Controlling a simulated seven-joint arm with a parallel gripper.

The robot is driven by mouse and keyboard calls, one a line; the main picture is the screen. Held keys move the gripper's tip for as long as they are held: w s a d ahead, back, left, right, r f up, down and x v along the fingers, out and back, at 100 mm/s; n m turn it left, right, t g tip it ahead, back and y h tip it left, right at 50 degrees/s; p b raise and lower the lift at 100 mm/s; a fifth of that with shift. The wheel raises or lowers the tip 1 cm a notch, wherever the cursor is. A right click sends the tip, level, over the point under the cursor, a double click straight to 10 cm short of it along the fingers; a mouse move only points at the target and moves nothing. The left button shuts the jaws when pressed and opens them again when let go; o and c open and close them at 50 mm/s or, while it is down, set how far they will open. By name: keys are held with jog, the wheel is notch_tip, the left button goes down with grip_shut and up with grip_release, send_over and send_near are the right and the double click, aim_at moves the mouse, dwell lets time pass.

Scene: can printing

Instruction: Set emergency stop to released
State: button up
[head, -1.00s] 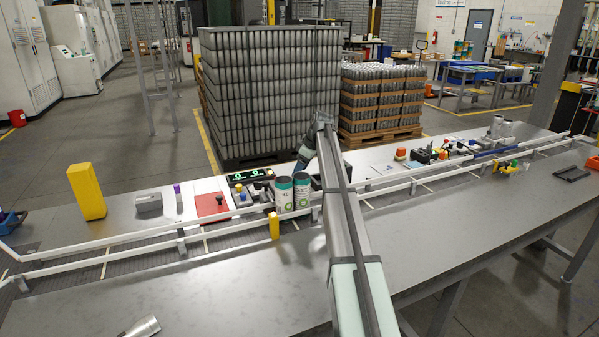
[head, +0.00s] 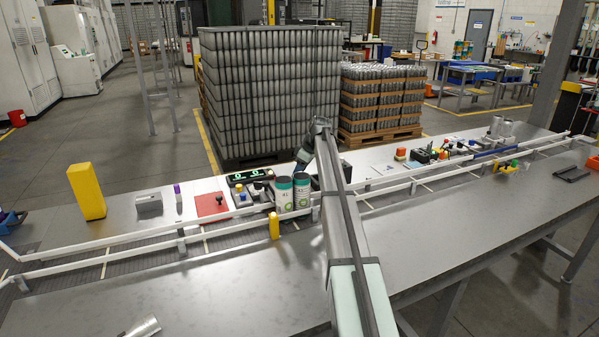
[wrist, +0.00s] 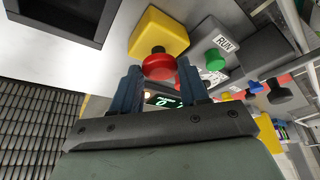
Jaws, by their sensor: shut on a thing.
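The emergency stop is a red mushroom button (wrist: 158,64) on a yellow box (wrist: 160,32), at the upper middle of the wrist view. The two blue fingers of my gripper (wrist: 161,72) stand on either side of the red button and are shut on it. In the head view my arm hides the emergency stop, and only part of the dark hand shows beside the arm. I cannot tell from these frames whether the button is pressed in or released.
A grey box with a green button (wrist: 215,59) and a RUN label stands right beside the emergency stop. A lit green display (wrist: 162,100) shows between the fingers. In the head view, two printed cans (head: 284,194) stand left of my arm, by the conveyor rail (head: 120,238).

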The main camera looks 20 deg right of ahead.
grip_shut()
jog(key=shift+r, duration=0.95)
jog(key=o, duration=0.8)
grip_release()
jog(key=shift+o, duration=0.2)
jog(key=v, duration=1.4)
jog(key=shift+f, duration=0.1)
